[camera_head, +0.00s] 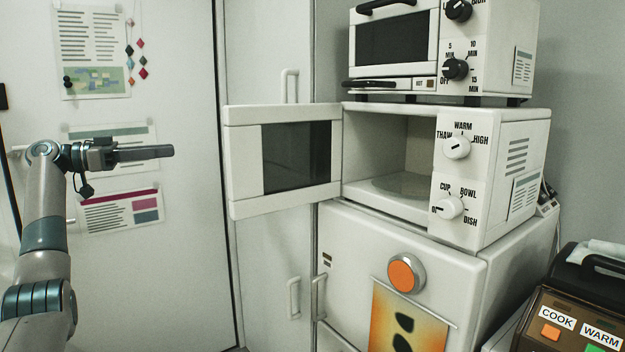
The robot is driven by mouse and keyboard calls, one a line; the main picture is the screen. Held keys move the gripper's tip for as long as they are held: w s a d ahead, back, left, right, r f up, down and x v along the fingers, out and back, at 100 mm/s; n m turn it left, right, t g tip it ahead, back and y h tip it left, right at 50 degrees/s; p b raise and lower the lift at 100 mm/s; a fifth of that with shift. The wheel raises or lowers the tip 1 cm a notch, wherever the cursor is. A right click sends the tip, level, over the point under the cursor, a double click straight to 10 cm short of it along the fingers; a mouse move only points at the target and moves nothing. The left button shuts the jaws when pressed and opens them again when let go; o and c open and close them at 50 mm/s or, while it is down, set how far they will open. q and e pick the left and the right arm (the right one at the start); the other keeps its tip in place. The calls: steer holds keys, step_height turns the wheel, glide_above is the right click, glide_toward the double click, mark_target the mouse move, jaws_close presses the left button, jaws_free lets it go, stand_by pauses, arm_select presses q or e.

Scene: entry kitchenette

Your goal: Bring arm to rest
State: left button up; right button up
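My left arm comes in from the left edge and rises upright. Its gripper (150,153) points right, in front of the papers on the door and apart from the microwave door. The fingers show edge-on as one dark bar, so I cannot tell whether they are open or shut. No object shows at the fingertips. My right arm and gripper do not show in this view.
A white microwave (490,190) stands on a white fridge (460,285). Its door (241,160) is swung open to the left, and its inside looks empty. A toaster oven (490,50) is on top. A brown appliance (570,310) is at lower right.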

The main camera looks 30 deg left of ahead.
arm_select(q)
steer(key=shift+w, duration=0.1)
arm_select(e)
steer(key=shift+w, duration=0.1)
